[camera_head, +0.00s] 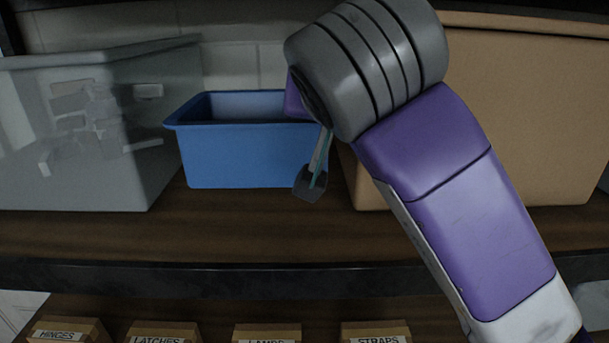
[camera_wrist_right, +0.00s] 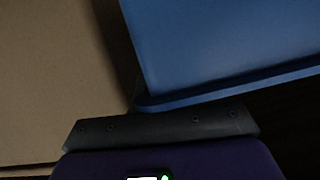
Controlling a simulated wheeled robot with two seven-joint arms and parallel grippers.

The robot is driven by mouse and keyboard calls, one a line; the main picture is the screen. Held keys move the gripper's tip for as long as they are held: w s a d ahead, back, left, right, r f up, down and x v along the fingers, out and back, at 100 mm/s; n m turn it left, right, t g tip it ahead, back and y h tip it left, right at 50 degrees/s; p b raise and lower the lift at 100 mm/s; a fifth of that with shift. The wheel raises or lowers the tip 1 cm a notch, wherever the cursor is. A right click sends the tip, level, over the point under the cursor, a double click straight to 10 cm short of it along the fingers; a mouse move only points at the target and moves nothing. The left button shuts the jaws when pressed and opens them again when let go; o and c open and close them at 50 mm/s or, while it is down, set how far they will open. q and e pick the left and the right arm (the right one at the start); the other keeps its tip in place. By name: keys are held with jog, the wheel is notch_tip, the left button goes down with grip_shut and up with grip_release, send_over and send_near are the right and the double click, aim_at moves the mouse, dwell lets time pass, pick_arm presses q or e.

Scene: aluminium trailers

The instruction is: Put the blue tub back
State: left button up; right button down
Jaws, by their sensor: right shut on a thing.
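The blue tub (camera_head: 246,159) is upright and open-topped, between the grey bin and the brown box in the head view. I cannot tell whether its base touches the shelf (camera_head: 225,230) or is slightly above it. My right arm comes across from the lower right and hides the tub's right end. My right gripper (camera_wrist_right: 160,127) is shut on the tub at that end; in the wrist view the tub's wall and rim (camera_wrist_right: 225,45) lie right against it. The exact grip is mostly hidden. My left gripper is not in view.
A translucent grey bin (camera_head: 80,185) stands close on the left. A large brown box (camera_head: 560,120) stands on the right, behind my arm, and fills the wrist view's left side (camera_wrist_right: 55,70). Several small labelled boxes (camera_head: 165,332) sit on the level below. Shelf in front of the tub is clear.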

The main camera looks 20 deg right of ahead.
notch_tip(320, 180, down, 4)
jog(key=shift+d+f, duration=0.1)
jog(key=shift+f, duration=2.4)
jog(key=c, duration=1.2)
grip_release()
jog(key=shift+c, duration=0.2)
